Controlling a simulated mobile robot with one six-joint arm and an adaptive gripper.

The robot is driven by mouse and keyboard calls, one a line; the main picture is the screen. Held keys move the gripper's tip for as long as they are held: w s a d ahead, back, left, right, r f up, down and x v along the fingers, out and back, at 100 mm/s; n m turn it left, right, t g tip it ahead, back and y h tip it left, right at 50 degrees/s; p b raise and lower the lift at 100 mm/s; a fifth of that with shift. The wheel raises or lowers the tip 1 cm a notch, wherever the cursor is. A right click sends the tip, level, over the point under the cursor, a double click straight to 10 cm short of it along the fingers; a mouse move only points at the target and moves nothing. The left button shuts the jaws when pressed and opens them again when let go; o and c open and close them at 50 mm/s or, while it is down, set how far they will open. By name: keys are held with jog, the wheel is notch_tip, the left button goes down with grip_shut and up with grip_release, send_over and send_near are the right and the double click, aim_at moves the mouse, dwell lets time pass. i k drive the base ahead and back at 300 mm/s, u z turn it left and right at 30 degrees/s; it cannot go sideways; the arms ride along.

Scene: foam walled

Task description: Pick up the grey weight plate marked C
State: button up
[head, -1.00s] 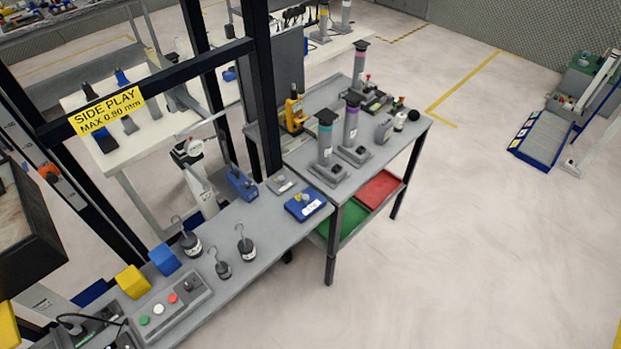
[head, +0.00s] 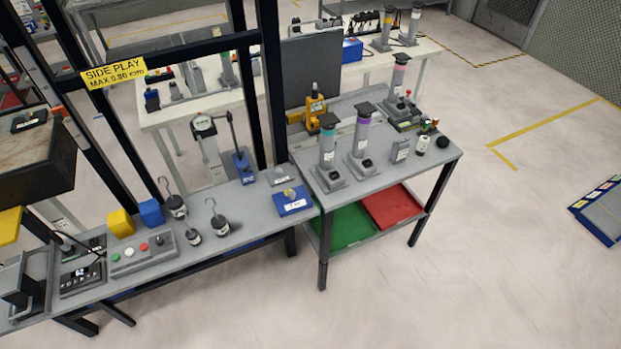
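No plate with a readable C shows in the head view. Several dark grey hooked weights stand on the grey bench (head: 240,238): a back one (head: 176,208), a small front one (head: 193,237) and a right one (head: 220,228). They carry small pale labels that are too small to read. A flat grey piece (head: 280,176) lies further right, behind a blue block (head: 293,203) with a white label. I cannot tell whether any of these is the plate marked C. My gripper is not in view.
A grey side table (head: 400,180) holds several upright posts, with a green tray (head: 343,231) and a red tray (head: 393,206) below. A dark frame with a yellow sign (head: 113,73) rises over the bench. A button box (head: 143,254) sits left.

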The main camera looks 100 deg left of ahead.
aim_at(281, 176)
jog(key=z, duration=0.05)
jog(key=i, duration=0.7)
jog(key=u, duration=3.15)
jog(key=i, duration=0.75)
jog(key=u, duration=0.15)
